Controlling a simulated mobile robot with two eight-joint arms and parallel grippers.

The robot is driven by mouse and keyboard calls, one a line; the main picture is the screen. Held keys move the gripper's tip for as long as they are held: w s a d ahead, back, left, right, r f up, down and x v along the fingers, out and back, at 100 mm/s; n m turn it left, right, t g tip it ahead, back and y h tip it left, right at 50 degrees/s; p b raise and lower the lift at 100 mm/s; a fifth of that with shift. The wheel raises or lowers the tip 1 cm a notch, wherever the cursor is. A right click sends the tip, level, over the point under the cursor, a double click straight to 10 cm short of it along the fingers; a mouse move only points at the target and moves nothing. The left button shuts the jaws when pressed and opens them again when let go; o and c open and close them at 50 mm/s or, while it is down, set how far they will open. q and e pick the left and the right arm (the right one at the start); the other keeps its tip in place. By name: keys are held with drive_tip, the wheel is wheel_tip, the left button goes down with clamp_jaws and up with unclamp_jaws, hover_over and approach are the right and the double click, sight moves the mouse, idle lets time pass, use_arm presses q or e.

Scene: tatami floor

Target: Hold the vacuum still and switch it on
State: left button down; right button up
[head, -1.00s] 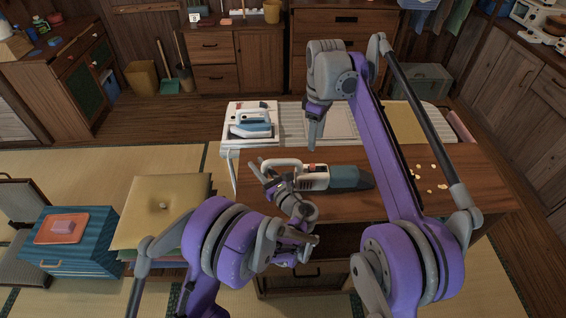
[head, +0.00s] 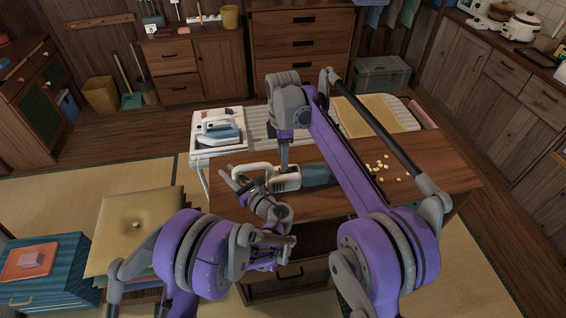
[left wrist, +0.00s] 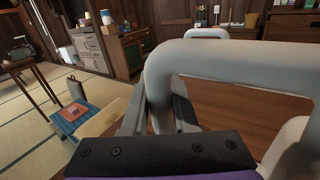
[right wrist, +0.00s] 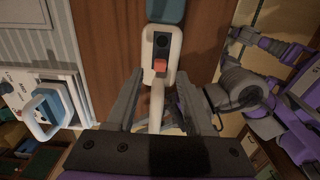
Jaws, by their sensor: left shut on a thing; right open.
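The handheld vacuum (head: 318,174), white with a dark blue-grey front, lies on the wooden table with its nozzle to the right. My left gripper (head: 236,180) is shut on the rear of its white loop handle, which fills much of the left wrist view (left wrist: 240,62). My right gripper (head: 284,168) is open and points down over the vacuum's body. I cannot tell whether the fingers touch the vacuum. The switch is hidden in the head view.
A toy-like iron (head: 220,130) stands on a white board at the table's back left. Several yellowish crumbs (head: 384,168) lie right of the vacuum. A yellow mat (head: 372,115) lies at the back right. A cushion (head: 135,225) is stacked left of the table.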

drive_tip(key=shift+f, duration=1.7)
clamp_jaws()
